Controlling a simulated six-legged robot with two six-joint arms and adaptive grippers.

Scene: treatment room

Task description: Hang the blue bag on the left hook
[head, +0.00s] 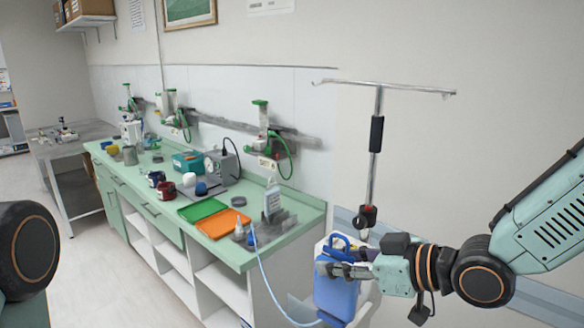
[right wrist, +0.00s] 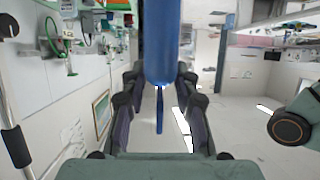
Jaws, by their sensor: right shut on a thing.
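The blue bag (head: 335,298) hangs from my right gripper (head: 345,269) in the lower middle of the head view. The gripper is shut on its upper part, and a pale tube runs from the bag's area toward the counter. The blue bag (right wrist: 165,45) also shows in the right wrist view, between the fingers (right wrist: 158,105). A pole stand (head: 376,150) has a crossbar on top, with the left hook (head: 318,82) at its left end, empty. The bag is well below the crossbar. My left gripper is out of view.
A right hook (head: 450,94) ends the crossbar. A green counter (head: 270,240) with trays, jars and bottles stands at left, close to the bag. The stand's pole (right wrist: 14,140) shows at the left of the right wrist view. Air around the crossbar is clear.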

